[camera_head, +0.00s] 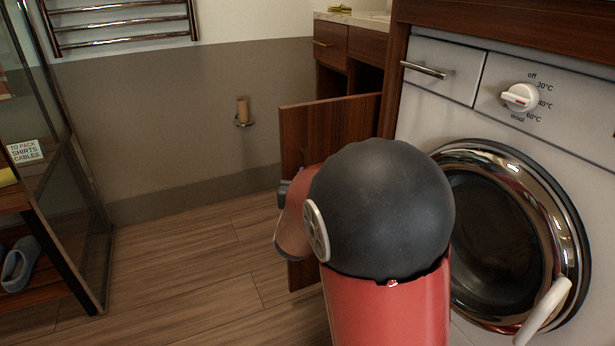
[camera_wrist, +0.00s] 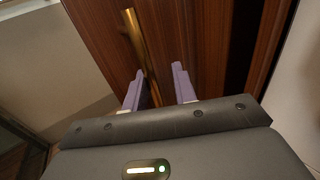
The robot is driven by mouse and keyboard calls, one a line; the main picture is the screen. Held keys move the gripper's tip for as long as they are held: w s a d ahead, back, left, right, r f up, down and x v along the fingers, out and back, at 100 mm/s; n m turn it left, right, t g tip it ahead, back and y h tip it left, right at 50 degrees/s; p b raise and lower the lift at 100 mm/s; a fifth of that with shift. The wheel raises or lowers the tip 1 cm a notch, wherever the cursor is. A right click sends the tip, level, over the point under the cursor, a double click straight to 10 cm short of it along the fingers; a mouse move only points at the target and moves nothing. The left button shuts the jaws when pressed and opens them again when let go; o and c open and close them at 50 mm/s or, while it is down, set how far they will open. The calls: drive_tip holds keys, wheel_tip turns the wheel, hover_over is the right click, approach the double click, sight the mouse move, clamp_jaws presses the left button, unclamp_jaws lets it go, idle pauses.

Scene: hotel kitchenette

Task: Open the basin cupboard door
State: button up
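The basin cupboard door (camera_head: 305,135) is a dark reddish-brown wood panel in the head view. It stands out at an angle from the cabinet, partly open, and my arm covers much of it. In the wrist view the door (camera_wrist: 195,35) fills the upper middle, with a dark strip along its right side. A long brass handle (camera_wrist: 135,32) runs down it, slightly tilted. My gripper (camera_wrist: 159,68) has its two purple fingers apart. The handle's lower part shows between them, nearer the left finger; contact cannot be told. The gripper's fingers are hidden in the head view.
A white washing machine (camera_head: 440,115) with a round door stands close on the right. A wooden drawer (camera_head: 330,42) sits above the cupboard. A glass-sided rack (camera_head: 75,180) stands at the left. The wooden floor (camera_head: 185,265) between is clear.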

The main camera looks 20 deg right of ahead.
drive_tip(key=shift+a, duration=0.15)
drive_tip(key=v, duration=0.7)
drive_tip(key=shift+s+p, duration=0.35)
drive_tip(key=shift+s, duration=0.05)
